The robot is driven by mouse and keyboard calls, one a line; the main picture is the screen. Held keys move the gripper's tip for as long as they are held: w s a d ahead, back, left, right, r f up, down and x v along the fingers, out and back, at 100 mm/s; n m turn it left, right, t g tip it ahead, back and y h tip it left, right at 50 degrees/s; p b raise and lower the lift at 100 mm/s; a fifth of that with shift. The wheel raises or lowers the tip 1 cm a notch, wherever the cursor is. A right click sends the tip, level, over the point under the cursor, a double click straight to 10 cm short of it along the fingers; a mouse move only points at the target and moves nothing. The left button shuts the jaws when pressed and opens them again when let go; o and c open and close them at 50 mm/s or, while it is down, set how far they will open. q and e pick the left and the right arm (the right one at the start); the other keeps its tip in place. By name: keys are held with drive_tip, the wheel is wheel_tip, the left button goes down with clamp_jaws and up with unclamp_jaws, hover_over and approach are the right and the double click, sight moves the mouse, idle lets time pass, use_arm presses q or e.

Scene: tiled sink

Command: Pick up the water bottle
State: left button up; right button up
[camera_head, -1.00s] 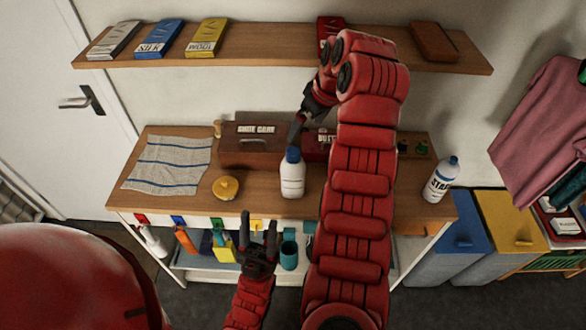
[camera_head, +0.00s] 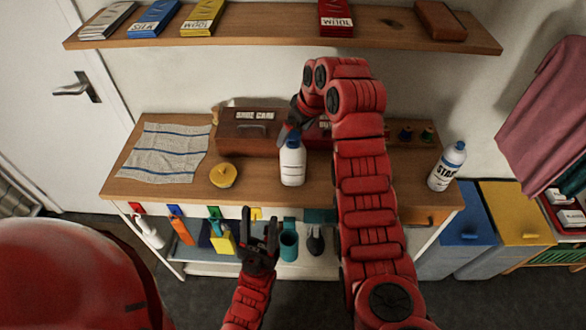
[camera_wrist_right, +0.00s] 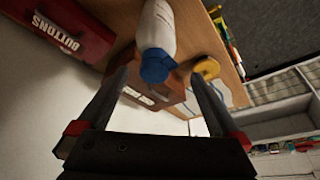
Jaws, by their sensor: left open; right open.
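A white bottle (camera_head: 292,168) with a blue cap stands upright near the middle of the wooden counter (camera_head: 250,197). My right gripper (camera_head: 288,132) is open and empty just behind and above the cap in the head view. In the right wrist view the bottle (camera_wrist_right: 158,30) appears beyond my open right fingers (camera_wrist_right: 160,92), its blue cap towards them; I see no contact. My left gripper (camera_head: 262,225) is open and empty, in front of the counter's front edge. A second white bottle (camera_head: 443,175) with a blue cap and lettering stands at the counter's right end.
A shoe care box (camera_head: 247,138) and a red box (camera_head: 317,130) stand behind the middle bottle. A yellow round object (camera_head: 223,175) and striped cloth (camera_head: 165,152) lie left. A shelf (camera_head: 385,25) with several boxes hangs above. Several items hang below the counter's front edge.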

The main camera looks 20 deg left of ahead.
sight(295, 137)
drive_tip(key=p+x, duration=0.2)
drive_tip(key=x, duration=0.1)
drive_tip(key=p+x, duration=0.1)
drive_tip(key=x, duration=0.1)
drive_tip(key=shift+w+d+f+p, duration=0.1)
drive_tip(key=shift+w+d+p, duration=0.05)
drive_tip(key=shift+d+p, duration=0.15)
drive_tip(key=shift+w+a+f, duration=0.1)
drive_tip(key=shift+a+f, duration=0.05)
drive_tip(key=shift+f, duration=0.1)
clamp_jaws()
